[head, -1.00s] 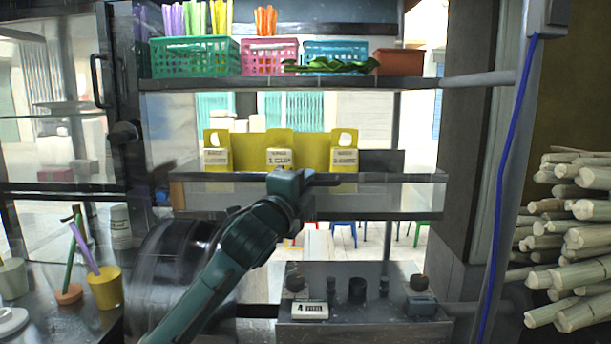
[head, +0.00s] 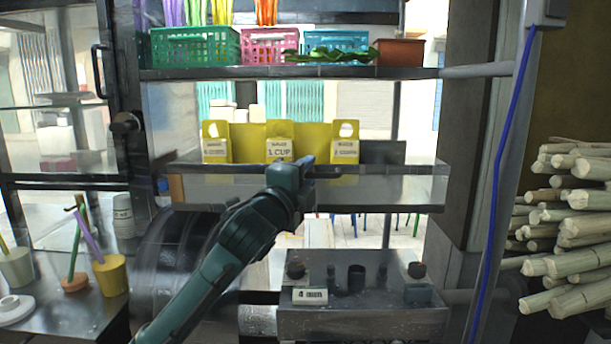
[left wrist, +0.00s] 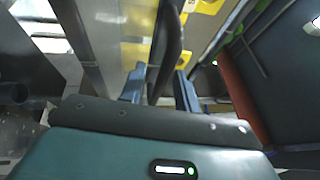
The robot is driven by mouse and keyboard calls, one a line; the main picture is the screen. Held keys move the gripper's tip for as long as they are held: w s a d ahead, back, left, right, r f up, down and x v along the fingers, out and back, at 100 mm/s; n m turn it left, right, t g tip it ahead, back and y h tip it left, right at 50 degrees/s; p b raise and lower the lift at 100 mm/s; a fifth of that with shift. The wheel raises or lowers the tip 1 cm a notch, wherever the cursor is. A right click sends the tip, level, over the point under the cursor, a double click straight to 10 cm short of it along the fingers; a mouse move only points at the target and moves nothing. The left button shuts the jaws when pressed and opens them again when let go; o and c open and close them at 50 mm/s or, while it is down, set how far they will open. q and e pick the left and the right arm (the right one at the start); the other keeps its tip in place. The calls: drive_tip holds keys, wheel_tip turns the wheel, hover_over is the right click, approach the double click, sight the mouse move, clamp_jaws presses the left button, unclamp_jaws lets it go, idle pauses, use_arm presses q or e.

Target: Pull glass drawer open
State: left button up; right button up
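The glass drawer (head: 390,190) is a wide, clear-fronted box with a metal rim under the yellow price cards. Its dark bar handle (head: 326,173) shows at the top of the front, partly hidden by my left gripper (head: 306,163). In the left wrist view, the dark handle bar (left wrist: 170,45) runs between the two fingers of my left gripper (left wrist: 160,88). The fingers are apart on either side of the bar; firm contact does not show. The drawer looks closed. My right gripper is not in view.
A shelf (head: 290,73) with coloured baskets is above the drawer. A metal machine box (head: 360,323) and a dark drum (head: 175,250) are below. Sugarcane (head: 575,240) is stacked at right behind a blue cable (head: 500,190). Cups stand on the left counter (head: 60,318).

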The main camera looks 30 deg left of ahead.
use_arm(q)
drive_tip(key=shift+s, duration=0.1)
